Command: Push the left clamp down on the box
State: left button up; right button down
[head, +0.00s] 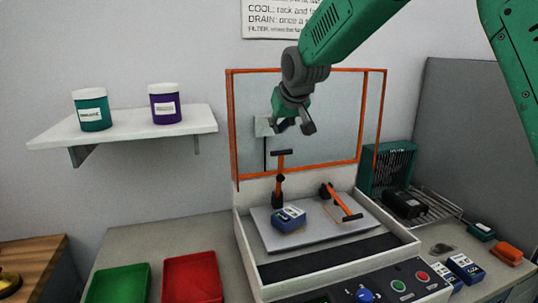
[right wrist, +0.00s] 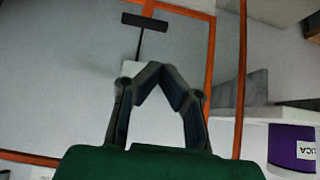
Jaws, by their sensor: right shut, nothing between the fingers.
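The left clamp (head: 279,180) stands upright on the grey plate, with a black crossbar on top. Its black crossbar also shows at the top of the right wrist view (right wrist: 145,22). The blue box (head: 288,219) with a pale label lies on the plate at the foot of this clamp. The right clamp (head: 341,203), orange with a black grip, leans low over the plate. My right gripper (head: 294,128) is shut and empty, above the left clamp's crossbar and apart from it. In the right wrist view its fingertips (right wrist: 162,70) meet. My left gripper is not in view.
The clear lid with an orange frame (head: 378,120) stands raised behind the clamps. The light case (head: 243,240) has a control panel in front. Red (head: 193,278) and green (head: 118,285) trays lie left; a shelf (head: 200,122) holds two jars. Several small units lie right.

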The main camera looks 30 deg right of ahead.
jog(key=p+x, duration=0.1)
jog(key=x, duration=0.8)
jog(key=shift+d+f, duration=0.1)
jog(key=shift+d, duration=0.1)
jog(key=shift+w+d+f, duration=0.2)
jog(key=shift+w+f, duration=0.2)
jog(key=shift+f, duration=0.05)
jog(key=shift+a, duration=0.1)
